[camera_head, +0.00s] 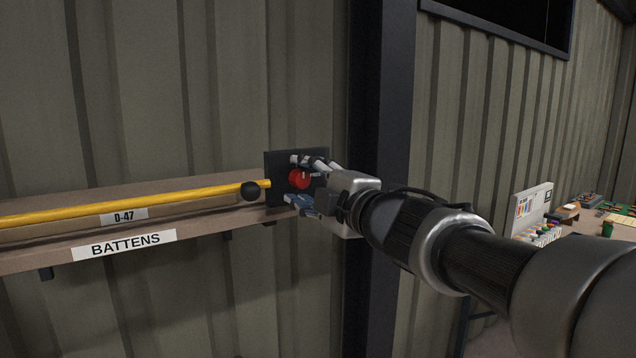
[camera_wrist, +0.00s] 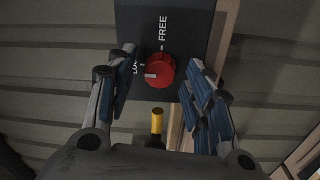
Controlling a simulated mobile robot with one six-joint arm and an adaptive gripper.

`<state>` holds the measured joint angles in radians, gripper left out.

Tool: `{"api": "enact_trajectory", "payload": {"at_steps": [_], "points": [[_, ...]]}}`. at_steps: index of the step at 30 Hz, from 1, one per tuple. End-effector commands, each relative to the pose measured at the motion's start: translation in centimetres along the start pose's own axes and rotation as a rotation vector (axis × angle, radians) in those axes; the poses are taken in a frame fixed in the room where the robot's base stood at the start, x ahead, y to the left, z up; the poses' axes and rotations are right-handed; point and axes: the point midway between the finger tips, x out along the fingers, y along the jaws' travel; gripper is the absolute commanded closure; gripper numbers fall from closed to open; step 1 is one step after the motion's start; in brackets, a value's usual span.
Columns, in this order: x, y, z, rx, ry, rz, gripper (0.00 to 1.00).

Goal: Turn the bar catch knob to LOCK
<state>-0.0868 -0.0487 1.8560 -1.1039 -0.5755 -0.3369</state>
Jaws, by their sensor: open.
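The red bar catch knob (camera_head: 299,179) sits on a dark plate (camera_head: 282,158) at the right end of the shelf. In the wrist view the knob (camera_wrist: 160,70) shows a white pointer mark on its left side. The plate (camera_wrist: 186,18) reads FREE above the knob, and lettering starting "LO" on the left is partly hidden. The mark points to the lettered left side, not up at FREE; its exact alignment I cannot tell. My gripper (camera_head: 293,181) is open, with one finger each side of the knob; in the wrist view gaps show between my gripper (camera_wrist: 163,62) and it.
A yellow bar (camera_head: 130,202) with a black ball (camera_head: 251,191) runs along the BATTENS shelf (camera_head: 50,260) to the plate. A dark post (camera_head: 372,290) stands close to the right of my gripper. A cluttered bench (camera_head: 572,228) is at the far right.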

Motion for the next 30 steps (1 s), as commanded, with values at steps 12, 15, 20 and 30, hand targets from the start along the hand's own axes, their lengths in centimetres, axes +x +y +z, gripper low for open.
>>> {"api": "enact_trajectory", "payload": {"at_steps": [12,15,20,30], "points": [[-3.0,0.1,0.1,-0.002,-0.003,0.002,0.53],[-5.2,0.1,0.1,-0.002,-0.004,0.002,0.53],[-8.6,0.1,0.1,-0.001,-0.004,0.003,0.53],[-12.0,0.0,0.0,0.001,0.000,0.000,0.53]]}}
